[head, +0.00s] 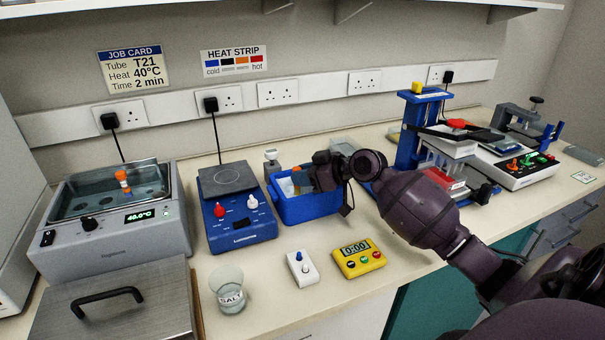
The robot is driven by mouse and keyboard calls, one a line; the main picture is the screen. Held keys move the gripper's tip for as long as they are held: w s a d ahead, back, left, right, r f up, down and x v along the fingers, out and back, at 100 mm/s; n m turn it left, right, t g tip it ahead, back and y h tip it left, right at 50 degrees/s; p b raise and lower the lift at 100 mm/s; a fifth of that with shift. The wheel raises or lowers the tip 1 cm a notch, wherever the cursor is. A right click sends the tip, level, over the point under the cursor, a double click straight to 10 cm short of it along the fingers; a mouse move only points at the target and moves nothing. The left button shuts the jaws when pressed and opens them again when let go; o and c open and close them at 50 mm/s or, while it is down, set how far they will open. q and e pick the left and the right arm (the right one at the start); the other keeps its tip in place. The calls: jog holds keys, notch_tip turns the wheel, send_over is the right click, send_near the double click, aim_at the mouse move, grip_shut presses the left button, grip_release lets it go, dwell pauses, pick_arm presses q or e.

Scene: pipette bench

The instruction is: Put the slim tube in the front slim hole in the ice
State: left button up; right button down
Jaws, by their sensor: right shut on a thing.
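The blue ice box (308,210) stands at the middle of the bench, with pale contents partly showing at its left. My right gripper (313,178) reaches over the box from the right and is shut. The slim tube it is shut on is mostly hidden by the fingers, and I cannot tell how its lower end sits relative to the front slim hole. The holes are too small or covered to make out. A small orange patch shows just left of the fingers. My left gripper is not in view.
A water bath (110,240) with an orange-topped tube (123,181) stands at the left. A blue hotplate (240,233) is left of the box. A salt beaker (228,290), white switch box (302,268) and yellow timer (359,258) stand in front. A blue stand (408,140) is at right.

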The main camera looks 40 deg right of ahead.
jog(key=shift+f, duration=0.35)
jog(key=c, duration=0.9)
grip_release()
jog(key=v, duration=1.1)
jog(key=shift+w, duration=0.1)
